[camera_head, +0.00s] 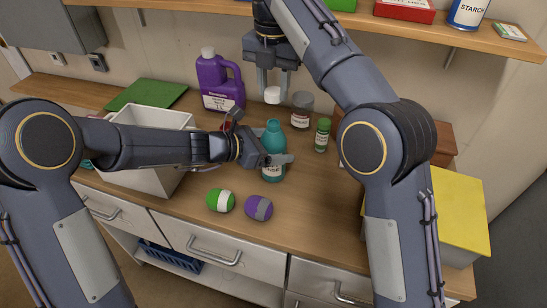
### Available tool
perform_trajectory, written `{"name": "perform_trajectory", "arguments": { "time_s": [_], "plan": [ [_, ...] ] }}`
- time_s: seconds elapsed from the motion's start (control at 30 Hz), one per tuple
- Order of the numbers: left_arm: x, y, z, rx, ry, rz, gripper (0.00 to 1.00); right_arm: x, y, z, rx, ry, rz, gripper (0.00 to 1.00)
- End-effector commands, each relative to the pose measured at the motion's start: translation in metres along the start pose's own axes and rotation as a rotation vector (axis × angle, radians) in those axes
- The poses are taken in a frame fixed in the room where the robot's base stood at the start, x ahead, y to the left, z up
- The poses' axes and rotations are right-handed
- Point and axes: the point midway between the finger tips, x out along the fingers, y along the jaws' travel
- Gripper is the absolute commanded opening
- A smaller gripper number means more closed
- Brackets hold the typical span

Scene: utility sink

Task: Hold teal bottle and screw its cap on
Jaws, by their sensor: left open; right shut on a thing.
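The teal bottle (273,133) stands upright on the wooden counter, its top uncapped and part of its body hidden by my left gripper. My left gripper (281,160) is at the bottle from the left, its jaws open around or beside the body; I cannot tell whether they touch it. The white cap (272,95) is held above the bottle's mouth, with a gap between them. My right gripper (272,85) points down and is shut on the cap.
A purple jug (219,82) stands behind left, a white bin (152,116) at left. A grey-lidded jar (302,108) and a green bottle (322,134) stand close right. Green (220,200) and purple (258,208) rolls lie in front. A shelf (400,30) runs above.

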Motion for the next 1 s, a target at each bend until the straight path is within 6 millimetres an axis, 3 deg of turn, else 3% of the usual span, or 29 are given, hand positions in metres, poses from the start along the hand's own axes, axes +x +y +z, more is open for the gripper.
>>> {"name": "perform_trajectory", "arguments": {
  "time_s": [0.27,0.77,1.0],
  "plan": [
    [0.001,0.000,0.000,0.000,0.000,0.000,0.85,0.000,0.000,0.000,0.000,0.000,0.000,0.13],
    [0.000,0.000,0.000,-0.001,0.000,0.001,0.19,0.000,0.000,0.000,0.000,0.000,0.000,0.13],
    [0.000,0.000,0.000,-0.001,0.000,0.001,0.18,0.019,-0.001,0.000,0.000,0.003,-0.003,0.13]
  ]
}}
